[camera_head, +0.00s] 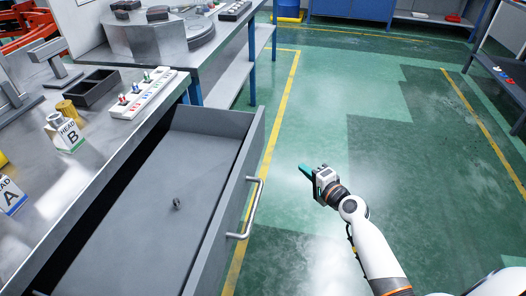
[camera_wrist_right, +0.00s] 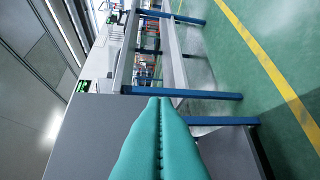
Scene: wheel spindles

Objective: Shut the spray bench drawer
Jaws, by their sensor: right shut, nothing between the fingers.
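The spray bench drawer (camera_head: 150,190) is pulled open from under the metal bench (camera_head: 95,155) in the head view. Its grey front panel (camera_head: 225,195) faces right and carries a silver bar handle (camera_head: 253,208). My right gripper (camera_head: 306,170) is to the right of the handle, over the green floor and apart from the drawer. Its teal fingers (camera_wrist_right: 160,140) are closed together with nothing between them in the right wrist view. My left gripper is not in view.
On the bench are a white power strip (camera_head: 143,95), a dark tray (camera_head: 91,88), a Head B sign (camera_head: 71,136) and a Head A sign (camera_head: 10,196). A second bench with blue legs (camera_head: 252,62) stands behind. Open green floor (camera_head: 330,120) lies right of the drawer.

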